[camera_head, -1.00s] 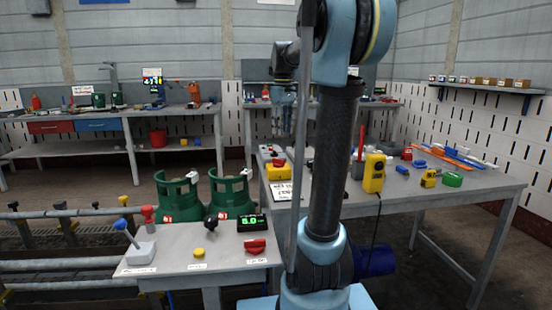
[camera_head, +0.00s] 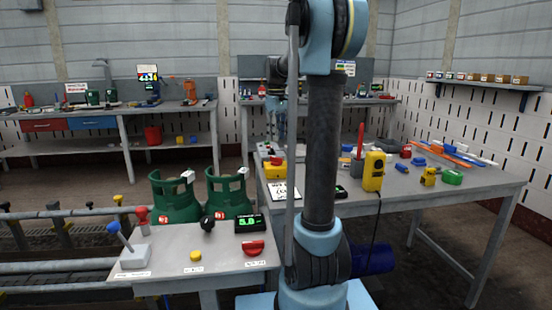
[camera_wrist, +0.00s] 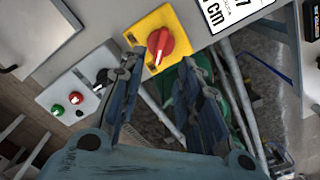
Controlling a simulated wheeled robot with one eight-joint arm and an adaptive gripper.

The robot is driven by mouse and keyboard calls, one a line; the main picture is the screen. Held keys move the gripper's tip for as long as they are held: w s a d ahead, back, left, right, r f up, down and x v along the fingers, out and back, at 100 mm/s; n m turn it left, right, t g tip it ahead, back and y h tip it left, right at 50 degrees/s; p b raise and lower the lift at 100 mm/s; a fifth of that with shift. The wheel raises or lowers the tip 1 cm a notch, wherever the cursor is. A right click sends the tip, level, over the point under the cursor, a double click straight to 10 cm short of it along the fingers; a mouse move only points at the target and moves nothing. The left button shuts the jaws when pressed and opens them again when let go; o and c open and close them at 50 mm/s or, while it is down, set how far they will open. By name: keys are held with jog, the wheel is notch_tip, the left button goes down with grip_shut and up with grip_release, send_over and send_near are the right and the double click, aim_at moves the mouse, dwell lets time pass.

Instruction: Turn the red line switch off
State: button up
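A red rotary switch knob (camera_wrist: 160,46) sits on a yellow box (camera_wrist: 176,22) in the wrist view, at the top middle. Its raised grip runs roughly up and down in that picture. My gripper (camera_wrist: 160,66) is open and empty, with one finger on each side below the knob; I see no contact. In the head view my gripper (camera_head: 277,125) hangs above the back table's left end, where the yellow box (camera_head: 265,175) is partly hidden. Another red switch (camera_head: 254,247) sits on the front panel, beside a yellow button (camera_head: 195,255).
A grey box (camera_wrist: 75,95) with green, red and black controls lies left of the yellow box. A printed card (camera_wrist: 232,10) lies to the right. Green gas cylinders (camera_head: 177,200) stand below the table edge. A yellow device (camera_head: 374,172) stands farther right.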

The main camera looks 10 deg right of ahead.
aim_at(276, 160)
notch_tip(276, 160, down, 10)
jog(key=shift+r, duration=0.1)
dwell(0.4)
grip_shut()
